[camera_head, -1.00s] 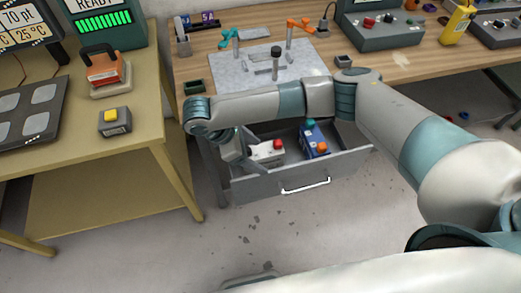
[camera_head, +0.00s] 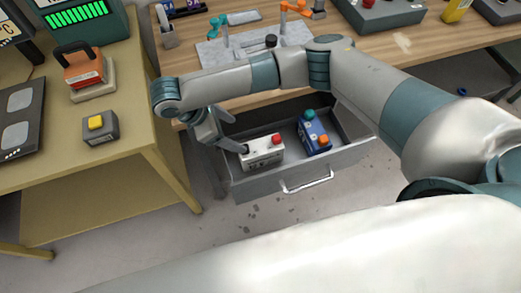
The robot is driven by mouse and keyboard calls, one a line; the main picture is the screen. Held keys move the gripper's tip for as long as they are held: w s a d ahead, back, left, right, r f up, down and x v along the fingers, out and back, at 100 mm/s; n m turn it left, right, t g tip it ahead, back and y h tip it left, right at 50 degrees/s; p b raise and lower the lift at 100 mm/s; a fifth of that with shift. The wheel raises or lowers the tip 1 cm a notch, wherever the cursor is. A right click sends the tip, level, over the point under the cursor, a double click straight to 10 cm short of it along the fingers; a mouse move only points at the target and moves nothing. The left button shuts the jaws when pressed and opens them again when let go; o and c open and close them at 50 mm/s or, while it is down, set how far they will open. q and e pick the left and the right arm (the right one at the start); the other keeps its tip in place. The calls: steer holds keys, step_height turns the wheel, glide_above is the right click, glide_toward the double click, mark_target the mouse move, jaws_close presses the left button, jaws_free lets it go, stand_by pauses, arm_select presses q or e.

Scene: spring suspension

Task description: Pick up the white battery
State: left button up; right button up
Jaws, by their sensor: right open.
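The white battery (camera_head: 264,154) sits in the open drawer (camera_head: 288,184), at its left side. It has a red terminal cap on its top right. My right gripper (camera_head: 230,143) reaches down into the drawer at the battery's left end. Its jaws are open, and a fingertip is close to or overlaps the battery's top left; I cannot tell whether they touch. My left gripper is not in view.
A blue battery (camera_head: 313,133) with teal and orange caps stands in the drawer to the right. The wooden workbench (camera_head: 390,57) is above the drawer. A yellow table (camera_head: 121,149) stands close on the left, with a yellow-button box (camera_head: 100,128) near its edge.

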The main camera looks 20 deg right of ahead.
steer(key=p, duration=0.3)
glide_above(261, 146)
steer(key=a, duration=0.3)
steer(key=f, duration=1)
steer(key=shift+s, duration=0.25)
steer(key=shift+d+f, duration=0.2)
steer(key=shift+f, duration=0.2)
steer(key=shift+d+f+p, duration=0.35)
steer(key=shift+f, duration=0.1)
steer(key=p+x, duration=0.1)
steer(key=x, duration=0.2)
steer(key=shift+w, duration=0.15)
steer(key=shift+d+f, duration=0.2)
steer(key=shift+f, duration=0.3)
